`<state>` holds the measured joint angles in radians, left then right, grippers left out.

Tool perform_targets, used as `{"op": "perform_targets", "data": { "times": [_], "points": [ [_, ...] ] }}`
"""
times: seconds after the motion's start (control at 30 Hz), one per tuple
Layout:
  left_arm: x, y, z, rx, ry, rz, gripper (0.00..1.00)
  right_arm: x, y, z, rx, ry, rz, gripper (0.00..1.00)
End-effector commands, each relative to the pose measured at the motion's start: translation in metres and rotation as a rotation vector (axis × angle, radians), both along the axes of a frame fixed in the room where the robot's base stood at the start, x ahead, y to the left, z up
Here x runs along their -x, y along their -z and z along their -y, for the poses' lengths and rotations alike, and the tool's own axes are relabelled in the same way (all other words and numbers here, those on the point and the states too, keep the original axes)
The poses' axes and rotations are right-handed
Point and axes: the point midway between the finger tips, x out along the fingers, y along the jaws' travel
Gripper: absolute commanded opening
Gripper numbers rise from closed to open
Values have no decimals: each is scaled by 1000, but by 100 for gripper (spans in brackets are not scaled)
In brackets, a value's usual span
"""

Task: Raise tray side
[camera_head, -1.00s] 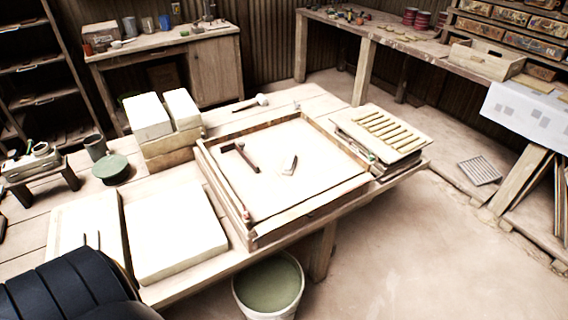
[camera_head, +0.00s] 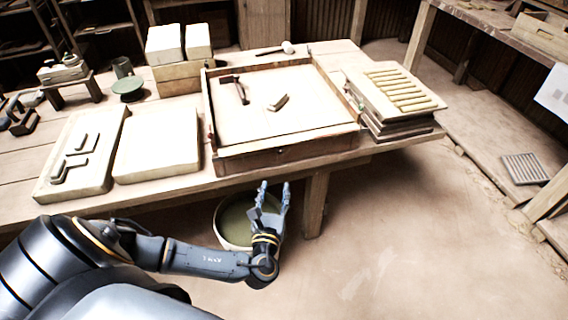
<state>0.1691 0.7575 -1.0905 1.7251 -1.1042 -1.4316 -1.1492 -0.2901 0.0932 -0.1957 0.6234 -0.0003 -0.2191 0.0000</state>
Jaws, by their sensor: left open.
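The wooden-framed tray (camera_head: 285,153) sits on the workbench with a pale flat bed inside its raised sides. A dark hammer-like tool (camera_head: 240,90) and a small pale block (camera_head: 278,102) lie in it. My left gripper (camera_head: 272,188) is open and empty, fingers pointing up. It is in front of the bench, below the tray's front side, and appears apart from it. My right gripper is not in view.
A bucket (camera_head: 222,222) stands on the floor behind my left gripper. A slab with letter-like shapes (camera_head: 100,185) and a plain slab (camera_head: 158,145) lie left of the tray. A stack with a slatted top (camera_head: 362,95) is at its right.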

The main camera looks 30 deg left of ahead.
Motion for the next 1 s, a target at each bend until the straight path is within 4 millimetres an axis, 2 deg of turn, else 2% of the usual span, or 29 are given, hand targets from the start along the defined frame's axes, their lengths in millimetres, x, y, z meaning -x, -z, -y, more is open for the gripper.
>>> {"op": "perform_targets", "data": {
  "times": [0.13, 0.3, 0.6, 0.8, 1.0],
  "points": [
    [-15, -3, -8, -7, -3, 4, 45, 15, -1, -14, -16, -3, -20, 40],
    [-47, -3, -24, -4, -5, 4, 45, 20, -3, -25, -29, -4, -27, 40],
    [-99, -1, -51, 0, -4, 1, 45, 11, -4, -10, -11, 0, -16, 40],
    [-117, -1, -60, 1, -3, 0, 45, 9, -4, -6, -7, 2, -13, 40],
    [-121, 0, -62, 2, -2, -1, 45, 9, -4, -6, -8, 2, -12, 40]
  ]
}}
